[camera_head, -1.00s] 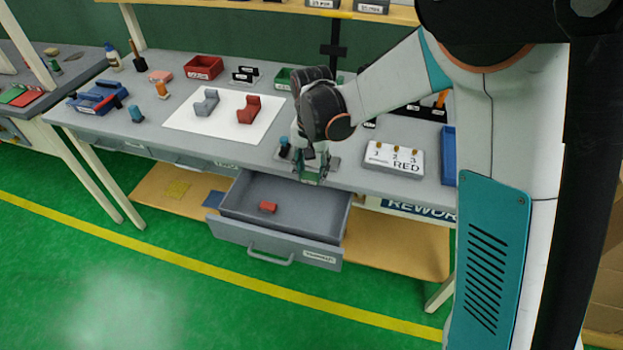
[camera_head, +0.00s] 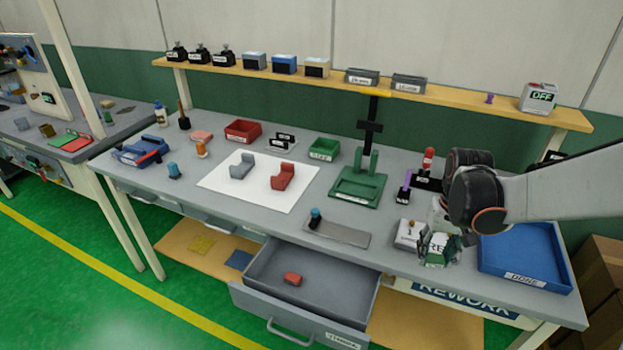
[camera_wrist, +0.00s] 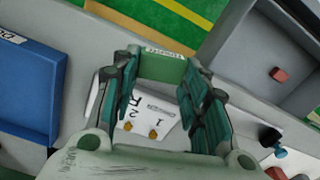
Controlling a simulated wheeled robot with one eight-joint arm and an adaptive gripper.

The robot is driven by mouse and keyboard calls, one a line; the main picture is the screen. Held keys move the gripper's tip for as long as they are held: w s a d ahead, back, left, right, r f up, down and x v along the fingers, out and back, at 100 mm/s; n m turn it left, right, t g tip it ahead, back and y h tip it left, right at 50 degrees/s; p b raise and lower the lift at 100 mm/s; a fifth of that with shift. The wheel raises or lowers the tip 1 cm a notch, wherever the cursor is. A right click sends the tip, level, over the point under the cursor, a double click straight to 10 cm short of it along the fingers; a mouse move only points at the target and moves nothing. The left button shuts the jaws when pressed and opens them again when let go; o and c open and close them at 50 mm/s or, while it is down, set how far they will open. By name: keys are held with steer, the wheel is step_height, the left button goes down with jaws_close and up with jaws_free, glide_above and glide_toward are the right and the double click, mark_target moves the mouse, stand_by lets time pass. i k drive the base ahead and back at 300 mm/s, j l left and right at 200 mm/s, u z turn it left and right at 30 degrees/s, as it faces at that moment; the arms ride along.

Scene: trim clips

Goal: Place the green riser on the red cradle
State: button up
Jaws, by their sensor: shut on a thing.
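The red cradle (camera_head: 284,176) stands on a white sheet (camera_head: 258,194) on the workbench, to the right of a similar grey cradle (camera_head: 242,167). My gripper (camera_head: 438,248) is over the bench's right front part, well to the right of the red cradle. In the wrist view my gripper (camera_wrist: 165,78) is shut on the green riser (camera_wrist: 164,68), a green block with a small white label, held between the fingertips. The red cradle is clearly seen only in the head view.
A white numbered board (camera_head: 408,234) lies below my gripper, and a blue DONE tray (camera_head: 520,255) is to its right. An open drawer (camera_head: 310,285) holds a small red block (camera_head: 292,279). A green fixture (camera_head: 358,187) and a grey plate with a blue-topped knob (camera_head: 338,231) stand between gripper and cradle.

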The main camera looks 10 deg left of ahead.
mark_target(283, 176)
steer(key=i+j+z, duration=0.15)
steer(key=j+z, duration=0.3)
steer(key=j, duration=0.2)
steer(key=j+z, duration=0.4)
steer(key=j, duration=0.25)
